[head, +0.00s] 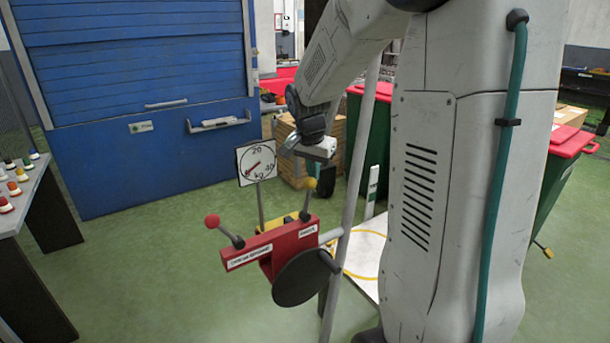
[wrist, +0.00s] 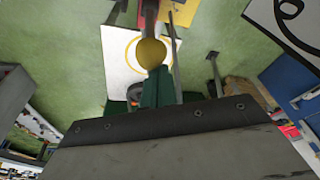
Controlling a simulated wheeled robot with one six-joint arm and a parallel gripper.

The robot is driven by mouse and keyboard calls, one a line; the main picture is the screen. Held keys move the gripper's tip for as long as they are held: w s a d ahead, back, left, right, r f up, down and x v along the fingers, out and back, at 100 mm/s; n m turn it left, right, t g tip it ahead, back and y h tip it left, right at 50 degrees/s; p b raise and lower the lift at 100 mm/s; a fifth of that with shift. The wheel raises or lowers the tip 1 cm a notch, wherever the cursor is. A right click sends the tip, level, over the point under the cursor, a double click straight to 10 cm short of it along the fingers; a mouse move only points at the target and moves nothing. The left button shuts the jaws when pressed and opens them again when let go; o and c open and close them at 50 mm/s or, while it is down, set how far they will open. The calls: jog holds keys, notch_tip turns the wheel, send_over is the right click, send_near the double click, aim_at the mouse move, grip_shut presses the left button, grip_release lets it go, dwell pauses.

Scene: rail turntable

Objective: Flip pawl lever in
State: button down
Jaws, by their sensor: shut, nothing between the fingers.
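A red box (head: 270,246) on a stand carries two levers. One has a red knob (head: 212,220) and leans left. The other has a yellow knob (head: 310,183) and stands nearly upright at the right end. I cannot read the white labels well enough to tell which is the pawl lever. My gripper (head: 314,170) is shut and empty, with teal fingers pointing down just above or beside the yellow knob. In the wrist view the yellow knob (wrist: 151,53) lies at the tips of my shut gripper (wrist: 157,75); I cannot tell whether they touch.
A black disc (head: 305,277) sits on the box's front. A round dial (head: 257,162) stands behind it, and a grey pole (head: 355,170) rises close to its right. A white plate with a yellow ring (head: 367,254) lies behind. A blue shutter cabinet (head: 150,160) stands back left.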

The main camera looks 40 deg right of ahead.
jog(key=a, duration=0.2)
jog(key=shift+w+a+r, duration=0.15)
jog(key=shift+a+r, duration=0.1)
jog(key=shift+a, duration=0.15)
jog(key=shift+w+a+f, duration=0.1)
jog(key=shift+w+a, duration=0.05)
jog(key=shift+a, duration=1.25)
jog(key=w+a+r, duration=0.1)
jog(key=a+r, duration=0.4)
jog(key=r, duration=0.2)
jog(key=shift+a+r, duration=0.15)
jog(key=shift+r, duration=0.25)
